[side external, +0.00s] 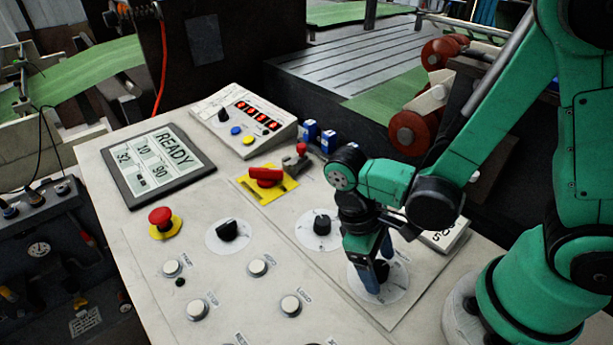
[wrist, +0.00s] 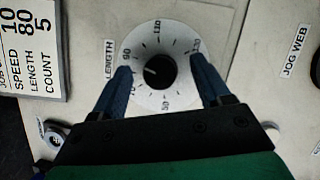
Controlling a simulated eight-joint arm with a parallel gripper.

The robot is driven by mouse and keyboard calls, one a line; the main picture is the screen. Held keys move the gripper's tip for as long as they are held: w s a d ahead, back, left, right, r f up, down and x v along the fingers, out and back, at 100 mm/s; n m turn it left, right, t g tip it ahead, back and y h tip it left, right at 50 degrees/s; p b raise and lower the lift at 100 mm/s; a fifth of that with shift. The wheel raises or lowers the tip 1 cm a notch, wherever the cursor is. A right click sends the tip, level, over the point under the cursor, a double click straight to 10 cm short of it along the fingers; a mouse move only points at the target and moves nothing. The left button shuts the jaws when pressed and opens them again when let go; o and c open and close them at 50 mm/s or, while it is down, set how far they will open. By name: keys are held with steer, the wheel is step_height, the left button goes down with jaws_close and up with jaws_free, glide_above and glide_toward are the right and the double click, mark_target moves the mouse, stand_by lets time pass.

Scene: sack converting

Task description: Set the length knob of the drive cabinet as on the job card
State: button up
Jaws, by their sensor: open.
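The length knob (wrist: 160,71) is black and round on a white dial (wrist: 172,98) beside the word LENGTH. The dial shows 50, 70, 90, 110 and 130. Its white mark points left, toward the 70 to 90 side; I cannot tell the exact value. My gripper (wrist: 160,66) is open, one finger on each side of the knob, apart from it. In the side view my gripper (side external: 376,268) points down over this knob (side external: 381,271), partly hiding it. The job card (wrist: 32,55) at upper left appears to read speed 10, length 80, count 5.
The drive cabinet's top (side external: 150,235) carries two other black knobs (side external: 227,230) (side external: 322,224), a red emergency button (side external: 161,217), a red switch (side external: 266,176) and several white buttons. A screen (side external: 158,164) reads READY.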

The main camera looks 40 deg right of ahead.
jaws_close()
steer(key=n, duration=0.2)
steer(key=n+t+h, duration=0.1)
steer(key=n, duration=0.1)
steer(key=shift+a+r+n+h, duration=0.1)
steer(key=shift+n+h, duration=0.2)
jaws_free()
steer(key=shift+v, duration=2.8)
